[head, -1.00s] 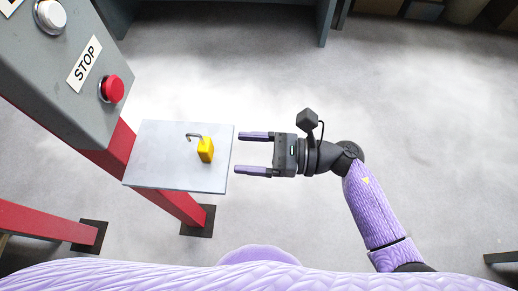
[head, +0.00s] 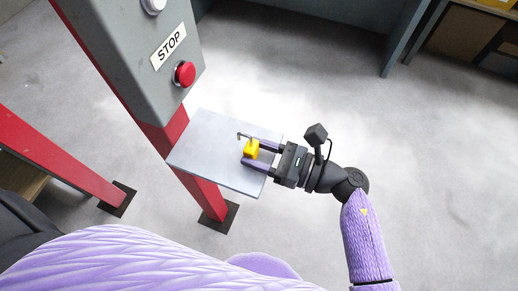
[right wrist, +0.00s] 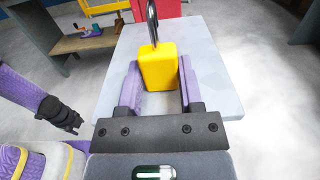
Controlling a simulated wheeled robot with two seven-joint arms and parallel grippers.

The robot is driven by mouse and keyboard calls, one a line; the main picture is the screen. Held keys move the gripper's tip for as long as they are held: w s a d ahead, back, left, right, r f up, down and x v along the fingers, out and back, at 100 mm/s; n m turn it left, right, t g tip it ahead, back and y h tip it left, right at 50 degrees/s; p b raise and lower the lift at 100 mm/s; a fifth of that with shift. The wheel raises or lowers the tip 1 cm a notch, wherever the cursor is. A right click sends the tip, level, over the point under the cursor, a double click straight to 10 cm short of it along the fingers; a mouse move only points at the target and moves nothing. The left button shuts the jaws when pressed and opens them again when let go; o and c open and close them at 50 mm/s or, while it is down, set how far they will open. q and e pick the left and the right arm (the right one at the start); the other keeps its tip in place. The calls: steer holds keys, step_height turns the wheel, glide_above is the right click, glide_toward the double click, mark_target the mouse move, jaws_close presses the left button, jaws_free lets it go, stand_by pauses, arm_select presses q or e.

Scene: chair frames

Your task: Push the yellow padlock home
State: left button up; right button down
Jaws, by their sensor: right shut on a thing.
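The yellow padlock (head: 252,148) is on the pale square plate (head: 215,150). Its grey shackle (head: 243,136) sticks out from the body on the far side from my right gripper, hooked at its end. It also shows in the right wrist view (right wrist: 158,68), with the shackle (right wrist: 152,22) rising from its top. My right gripper (head: 262,152) reaches in from the right, shut on the padlock body, one finger on each side. In the right wrist view a dark end of a purple arm, probably my left gripper (right wrist: 62,115), shows at the left; its jaws are unclear.
A grey box with a STOP label (head: 168,46) and a red button (head: 184,73) stands on a red post (head: 205,193) beside the plate. A low wooden shelf with small items (right wrist: 88,38) shows in the right wrist view. The floor (head: 430,180) at right is clear.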

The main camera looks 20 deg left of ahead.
mark_target(253, 144)
steer(key=shift+r+p, duration=1.2)
steer(key=shift+r, duration=0.3)
steer(key=shift+r+p, duration=0.85)
steer(key=shift+r, duration=0.3)
steer(key=shift+r+p, duration=0.3)
steer(key=shift+r, duration=0.1)
steer(key=shift+f, duration=0.1)
